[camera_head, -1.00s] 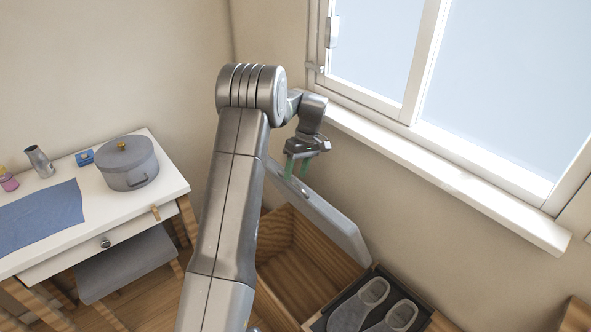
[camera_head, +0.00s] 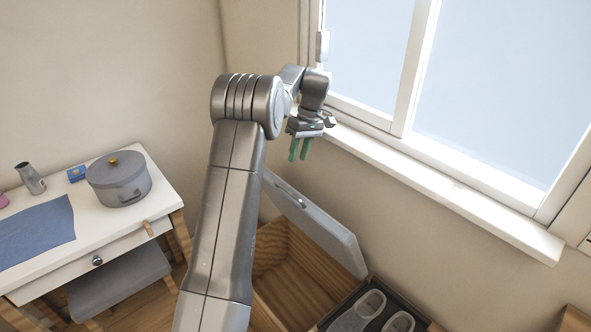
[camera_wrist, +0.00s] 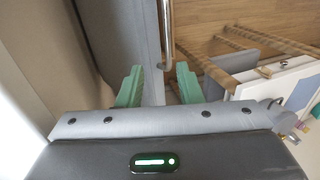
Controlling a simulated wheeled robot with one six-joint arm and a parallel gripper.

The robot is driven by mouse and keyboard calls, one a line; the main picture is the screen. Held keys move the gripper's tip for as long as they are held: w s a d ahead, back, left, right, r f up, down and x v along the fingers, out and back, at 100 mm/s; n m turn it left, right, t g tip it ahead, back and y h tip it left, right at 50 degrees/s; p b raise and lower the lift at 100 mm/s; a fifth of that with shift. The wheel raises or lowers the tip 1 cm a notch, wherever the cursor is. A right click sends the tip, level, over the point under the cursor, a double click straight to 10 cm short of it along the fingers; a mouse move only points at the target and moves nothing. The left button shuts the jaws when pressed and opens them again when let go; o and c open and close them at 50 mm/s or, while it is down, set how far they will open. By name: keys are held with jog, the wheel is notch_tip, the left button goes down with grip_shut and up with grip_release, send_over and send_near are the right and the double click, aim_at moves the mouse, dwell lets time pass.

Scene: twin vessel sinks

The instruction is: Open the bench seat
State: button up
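The bench seat is a wooden box (camera_head: 290,280) with a grey lid (camera_head: 325,232). The lid stands raised and tilted against the wall side, and the box's inside shows empty. My gripper (camera_head: 299,150) is above the lid's upper left part, with its green fingers apart and nothing between them in the head view. In the wrist view my gripper (camera_wrist: 159,85) has its fingers spread. The grey lid (camera_wrist: 125,35) and a metal bar handle (camera_wrist: 167,35) show beyond the fingertips, apart from them.
A tray with grey slippers (camera_head: 370,305) is right of the box. A white table (camera_head: 70,255) at left holds a grey pot (camera_head: 118,178), a blue cloth (camera_head: 35,232) and a metal cup (camera_head: 30,178). A grey stool (camera_head: 120,283) is below it. The window sill (camera_head: 440,190) is close behind my gripper.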

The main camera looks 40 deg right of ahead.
jog(key=shift+v, duration=1.4)
jog(key=shift+w+a+f, duration=0.1)
jog(key=shift+a, duration=0.1)
send_near(287, 198)
jog(key=x, duration=0.5)
